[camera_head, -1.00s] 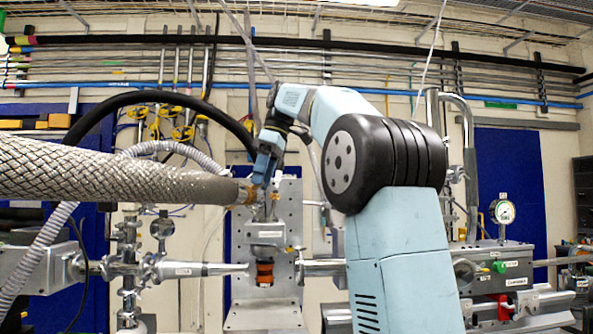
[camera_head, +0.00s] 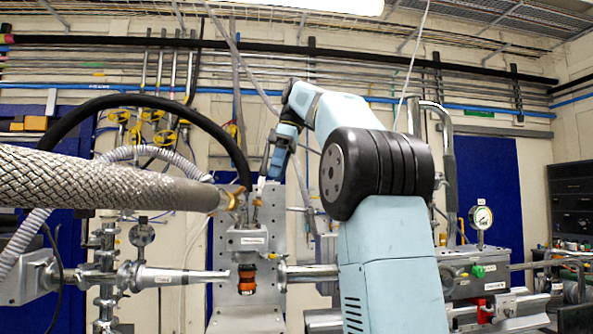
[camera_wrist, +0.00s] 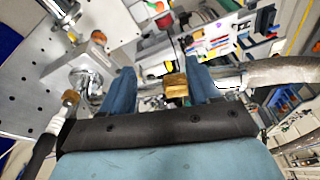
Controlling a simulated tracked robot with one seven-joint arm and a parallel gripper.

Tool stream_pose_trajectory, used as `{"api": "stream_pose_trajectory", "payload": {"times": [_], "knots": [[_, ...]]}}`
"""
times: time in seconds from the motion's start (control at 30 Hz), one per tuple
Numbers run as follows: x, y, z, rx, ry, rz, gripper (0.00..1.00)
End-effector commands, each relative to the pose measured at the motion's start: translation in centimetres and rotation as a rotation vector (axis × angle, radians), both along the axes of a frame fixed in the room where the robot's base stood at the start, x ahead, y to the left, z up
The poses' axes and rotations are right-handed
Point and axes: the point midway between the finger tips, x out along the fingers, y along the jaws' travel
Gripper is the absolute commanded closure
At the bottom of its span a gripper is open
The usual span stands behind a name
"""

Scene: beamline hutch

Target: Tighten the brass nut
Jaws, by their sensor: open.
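The brass nut (camera_wrist: 176,88) shows in the wrist view as a gold-brown block between my two blue fingers, closer to the right one. It looks to lie beyond the fingertips, not gripped. In the head view, brass (camera_head: 229,199) shows at the right end of the braided metal hose (camera_head: 100,180); the hose also shows at right in the wrist view (camera_wrist: 280,72). My gripper (camera_head: 270,166) is open, pointing down, to the right of the hose end and apart from it. In the wrist view my gripper (camera_wrist: 160,86) has nothing between its jaws.
A grey perforated plate (camera_head: 275,225) stands behind the hose end. An orange-and-black fitting (camera_head: 246,279) hangs below it between steel tubes (camera_head: 180,276). A black hose (camera_head: 185,106) arches above. A pressure gauge (camera_head: 480,217) stands at right. Another brass piece (camera_wrist: 70,98) is at lower left in the wrist view.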

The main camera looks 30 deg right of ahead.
Motion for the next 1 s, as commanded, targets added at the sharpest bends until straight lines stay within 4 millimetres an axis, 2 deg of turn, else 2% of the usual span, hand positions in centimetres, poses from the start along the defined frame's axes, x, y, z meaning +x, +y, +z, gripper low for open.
{"api": "stream_pose_trajectory", "payload": {"times": [1.0], "knots": [[-0.7,-2.8,-0.2,0.001,0.005,-0.001,0.38]]}}
